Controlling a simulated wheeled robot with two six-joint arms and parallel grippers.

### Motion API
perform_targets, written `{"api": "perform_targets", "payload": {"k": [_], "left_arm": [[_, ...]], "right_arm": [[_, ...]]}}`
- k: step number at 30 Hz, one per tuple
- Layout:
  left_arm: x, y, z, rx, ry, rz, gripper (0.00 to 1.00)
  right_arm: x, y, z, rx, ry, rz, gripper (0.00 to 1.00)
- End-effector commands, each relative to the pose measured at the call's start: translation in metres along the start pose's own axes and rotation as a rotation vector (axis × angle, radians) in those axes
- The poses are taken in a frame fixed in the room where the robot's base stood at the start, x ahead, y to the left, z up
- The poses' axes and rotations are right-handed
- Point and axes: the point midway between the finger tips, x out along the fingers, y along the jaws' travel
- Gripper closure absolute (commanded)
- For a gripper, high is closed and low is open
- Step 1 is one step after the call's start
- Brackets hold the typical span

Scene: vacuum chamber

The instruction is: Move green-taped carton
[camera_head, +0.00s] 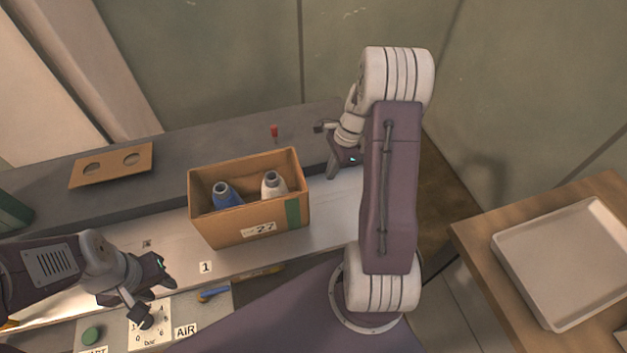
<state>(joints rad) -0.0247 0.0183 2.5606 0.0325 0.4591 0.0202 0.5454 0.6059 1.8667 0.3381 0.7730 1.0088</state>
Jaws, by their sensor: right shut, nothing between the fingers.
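My left gripper (160,301) is open and empty, to the front left of the carton, above a panel marked AIR.
A brown board with two holes (112,165) lies at the back left. A small red item (274,131) stands behind the carton. A grey tray (560,262) sits on a wooden table (478,232) at right, across a floor gap.

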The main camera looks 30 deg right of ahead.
Motion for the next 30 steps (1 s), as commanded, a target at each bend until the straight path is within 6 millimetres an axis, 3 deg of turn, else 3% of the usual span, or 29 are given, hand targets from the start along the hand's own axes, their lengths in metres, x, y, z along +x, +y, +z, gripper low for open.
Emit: {"api": "perform_targets", "payload": {"k": [13,21,30], "left_arm": [[0.015,0.0,0.001,0.0,0.0,0.0,0.64],[0.009,0.0,0.001,0.0,0.0,0.0,0.64],[0.009,0.0,0.001,0.0,0.0,0.0,0.64]], "right_arm": [[0.096,0.002,0.0,-0.002,-0.001,0.006,1.0],[0.102,0.001,0.035,-0.004,0.0,0.002,1.0],[0.103,0.001,0.04,-0.003,0.001,0.001,1.0]]}}
